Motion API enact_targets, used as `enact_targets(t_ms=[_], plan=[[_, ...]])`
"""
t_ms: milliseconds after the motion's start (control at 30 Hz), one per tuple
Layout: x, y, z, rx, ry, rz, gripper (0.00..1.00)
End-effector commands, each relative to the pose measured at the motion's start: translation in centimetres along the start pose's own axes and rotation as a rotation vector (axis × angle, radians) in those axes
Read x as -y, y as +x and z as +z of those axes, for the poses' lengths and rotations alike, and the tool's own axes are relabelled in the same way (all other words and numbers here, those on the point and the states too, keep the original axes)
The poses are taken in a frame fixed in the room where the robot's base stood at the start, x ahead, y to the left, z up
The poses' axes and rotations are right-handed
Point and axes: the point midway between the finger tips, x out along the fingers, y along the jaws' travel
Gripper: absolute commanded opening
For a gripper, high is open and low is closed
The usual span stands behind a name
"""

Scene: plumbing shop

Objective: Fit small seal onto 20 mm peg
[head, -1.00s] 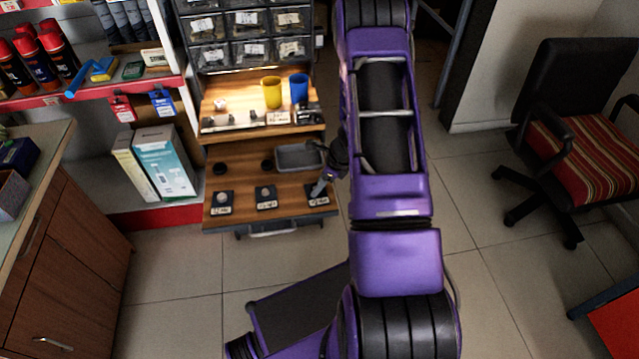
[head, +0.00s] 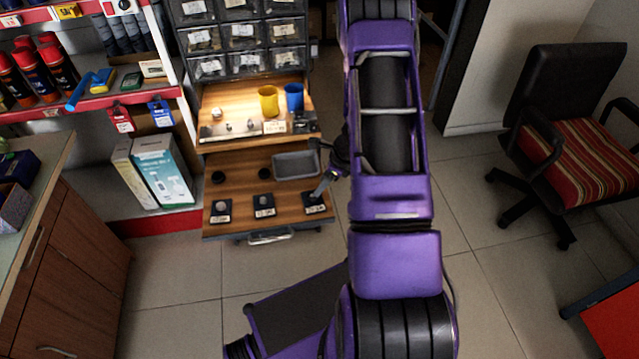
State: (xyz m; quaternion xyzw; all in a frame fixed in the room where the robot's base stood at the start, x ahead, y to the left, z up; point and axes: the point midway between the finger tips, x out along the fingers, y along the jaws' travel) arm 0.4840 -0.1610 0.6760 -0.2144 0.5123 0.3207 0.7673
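Three small black bases with white labels stand along the front of the pulled-out wooden drawer: a left one (head: 220,211), a middle one (head: 263,206) and a right one (head: 313,204). Pale round pegs show on the left and middle bases. The labels are too small to read, so I cannot tell which peg is 20 mm. Two black round pieces, seemingly seals, lie behind the bases: one at left (head: 218,177) and one in the middle (head: 264,173). My gripper (head: 319,190) points down at the right base, covering its peg. Its fingers and any seal between them are too small to tell.
A grey tray (head: 296,164) lies at the drawer's back right, close to my gripper. The upper shelf holds a yellow cup (head: 268,101), a blue cup (head: 294,97) and small metal parts. The drawer's wooden floor (head: 238,188) is mostly clear.

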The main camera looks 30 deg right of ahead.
Motion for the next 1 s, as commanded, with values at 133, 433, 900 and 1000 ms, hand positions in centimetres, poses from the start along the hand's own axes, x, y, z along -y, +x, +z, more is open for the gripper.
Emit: enact_targets(t_ms=[133, 433, 900, 1000], plan=[[0.0, -1.5, 0.1, 0.000, 0.001, 0.000, 0.53], [0.0, -3.9, 0.1, -0.001, 0.001, -0.001, 0.53], [0.0, -5.7, 0.0, 0.000, 0.000, 0.001, 0.53], [0.0, -5.7, 0.0, 0.000, 0.000, 0.001, 0.53]])
